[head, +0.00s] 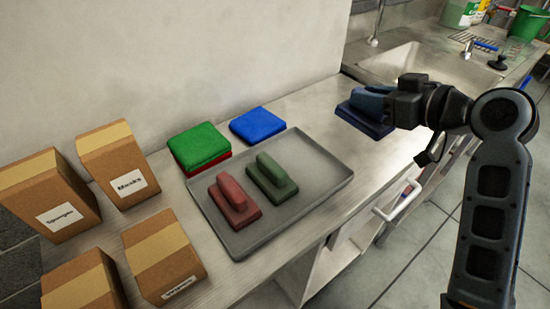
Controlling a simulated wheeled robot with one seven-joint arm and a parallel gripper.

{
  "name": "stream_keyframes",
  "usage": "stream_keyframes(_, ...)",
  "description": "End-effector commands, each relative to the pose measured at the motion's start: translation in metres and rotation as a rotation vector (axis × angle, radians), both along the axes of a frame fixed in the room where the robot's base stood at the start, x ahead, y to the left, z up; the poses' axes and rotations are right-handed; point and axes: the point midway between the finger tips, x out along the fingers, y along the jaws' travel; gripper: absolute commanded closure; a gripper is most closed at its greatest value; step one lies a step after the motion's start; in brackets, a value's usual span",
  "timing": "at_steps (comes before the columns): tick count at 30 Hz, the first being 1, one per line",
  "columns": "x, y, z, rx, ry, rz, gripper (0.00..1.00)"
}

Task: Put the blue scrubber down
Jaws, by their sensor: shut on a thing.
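The blue scrubber (363,119) is a dark blue block with a raised handle, at the right end of the counter near the sink. My gripper (388,100) is shut on its handle. I cannot tell whether the scrubber's base touches the counter or hangs just above it. A red scrubber (236,204) and a green scrubber (272,178) stand side by side on a grey tray (322,172) in the middle of the counter. The fingertips are partly hidden by the gripper body.
A green pad (198,144) lies on a red pad (205,165) behind the tray, beside a blue pad (257,123). Several cardboard boxes (118,165) stand at the left. A sink (410,65) is at the back right. The tray's right part is bare.

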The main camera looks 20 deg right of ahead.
Motion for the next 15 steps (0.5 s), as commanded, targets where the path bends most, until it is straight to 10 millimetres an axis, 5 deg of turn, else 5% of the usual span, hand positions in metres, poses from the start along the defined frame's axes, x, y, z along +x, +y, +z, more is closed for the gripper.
stream_keyframes(15,0.022,0.095,-0.057,0.0,0.002,0.006,1.0)
